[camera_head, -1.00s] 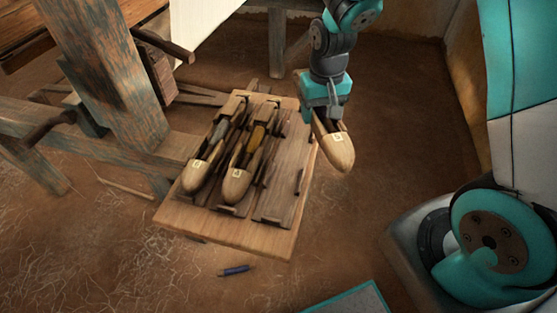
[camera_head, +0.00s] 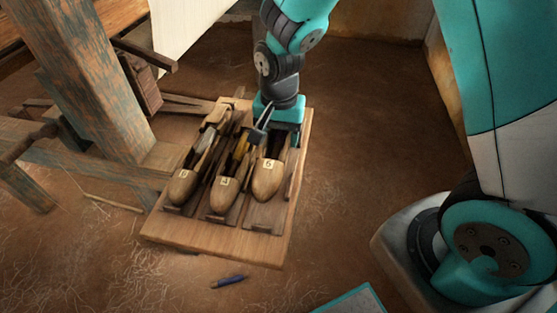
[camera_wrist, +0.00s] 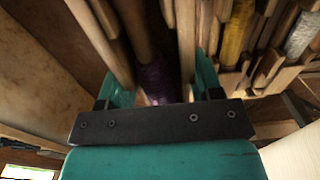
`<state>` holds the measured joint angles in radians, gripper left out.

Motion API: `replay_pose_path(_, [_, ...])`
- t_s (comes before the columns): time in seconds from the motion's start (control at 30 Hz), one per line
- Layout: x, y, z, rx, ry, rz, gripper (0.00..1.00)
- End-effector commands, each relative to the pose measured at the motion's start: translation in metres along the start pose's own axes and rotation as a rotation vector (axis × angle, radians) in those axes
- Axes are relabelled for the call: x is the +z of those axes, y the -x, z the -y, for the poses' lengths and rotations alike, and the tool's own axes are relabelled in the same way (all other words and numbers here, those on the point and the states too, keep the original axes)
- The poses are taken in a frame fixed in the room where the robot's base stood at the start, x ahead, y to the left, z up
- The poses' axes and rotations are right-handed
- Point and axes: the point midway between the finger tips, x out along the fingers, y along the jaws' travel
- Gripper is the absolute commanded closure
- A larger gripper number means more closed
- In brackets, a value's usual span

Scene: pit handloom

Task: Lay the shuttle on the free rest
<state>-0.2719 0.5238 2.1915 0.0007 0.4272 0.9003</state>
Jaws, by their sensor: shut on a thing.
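The held wooden shuttle (camera_head: 267,182) has a pale number label near its rounded nose, and my gripper (camera_head: 279,137) is shut on it from above. It is over the right-hand rest (camera_head: 262,216) of the wooden board (camera_head: 215,238), lined up with it; I cannot tell whether it touches. In the wrist view the held shuttle (camera_wrist: 131,30) shows dark purple yarn between its side rails. Two other shuttles, the left one (camera_head: 182,187) and the middle one (camera_head: 223,194), lie in the other two rests. The middle one carries yellow yarn, the left one pale yarn.
The loom's thick worn post (camera_head: 85,75) and beams stand left of the board. The floor right of the board is clear.

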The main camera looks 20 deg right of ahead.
Motion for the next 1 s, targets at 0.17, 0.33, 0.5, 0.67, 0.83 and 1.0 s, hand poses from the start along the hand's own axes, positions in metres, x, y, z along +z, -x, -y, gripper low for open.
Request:
replay_pose_path(0.17, [0.000,-0.034,0.000,0.001,0.000,0.001,0.77])
replay_pose_path(0.33, [0.000,-0.045,0.000,0.000,0.001,0.000,0.77])
replay_pose_path(0.5, [0.000,-0.068,0.000,0.001,0.001,0.001,0.77])
replay_pose_path(0.67, [-0.001,-0.079,0.001,-0.002,0.001,-0.002,0.77])
replay_pose_path(0.83, [-0.001,-0.078,0.001,-0.002,0.001,-0.002,0.77])
replay_pose_path(1.0, [0.000,-0.081,0.001,-0.001,0.001,-0.001,0.31])
